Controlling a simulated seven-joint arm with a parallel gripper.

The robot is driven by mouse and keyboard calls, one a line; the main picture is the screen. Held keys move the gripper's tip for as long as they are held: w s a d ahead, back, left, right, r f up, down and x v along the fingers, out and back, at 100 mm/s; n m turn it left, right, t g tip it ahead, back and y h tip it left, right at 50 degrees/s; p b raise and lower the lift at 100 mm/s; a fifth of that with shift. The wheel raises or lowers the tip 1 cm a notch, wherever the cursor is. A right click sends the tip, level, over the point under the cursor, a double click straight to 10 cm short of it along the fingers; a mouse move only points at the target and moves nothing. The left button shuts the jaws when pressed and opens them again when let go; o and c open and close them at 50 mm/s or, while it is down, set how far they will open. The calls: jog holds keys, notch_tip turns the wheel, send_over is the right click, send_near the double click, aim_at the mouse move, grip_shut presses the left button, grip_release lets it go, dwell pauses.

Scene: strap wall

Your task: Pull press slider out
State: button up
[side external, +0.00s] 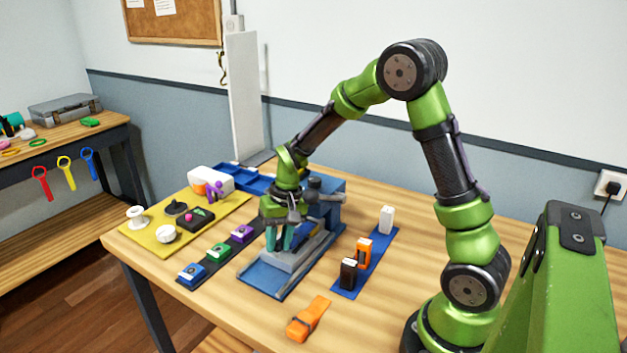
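The press (327,197) is a blue and grey machine standing near the middle of the wooden table. Its grey slider (297,256) sits on a long blue base (262,283) that reaches toward the table's front edge. My gripper (280,238) points down over the slider at the front of the press, with its teal fingers close to the slider's upper part. A narrow gap seems to show between the fingers. I cannot tell whether they touch or hold anything, as the view is small and the arm hides part of the press.
Left of the press, a dark strip holds purple, green and blue (192,273) blocks. A yellow mat (144,239) with small parts lies farther left. On the right, a blue strip (343,291) bears white, orange and black blocks. An orange strap piece (307,320) lies at the front.

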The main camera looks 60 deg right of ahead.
grip_shut()
jog(key=shift+a, duration=0.1)
jog(key=a, duration=1.1)
jog(key=shift+a+r, duration=0.1)
jog(key=shift+a, duration=0.1)
jog(key=o, duration=0.5)
grip_release()
jog(key=shift+a, duration=0.1)
jog(key=shift+o, duration=0.2)
jog(key=shift+r, duration=0.2)
jog(key=s+d+r, duration=0.1)
jog(key=d+r, duration=0.2)
jog(key=r, duration=1.3)
jog(key=shift+s, duration=0.4)
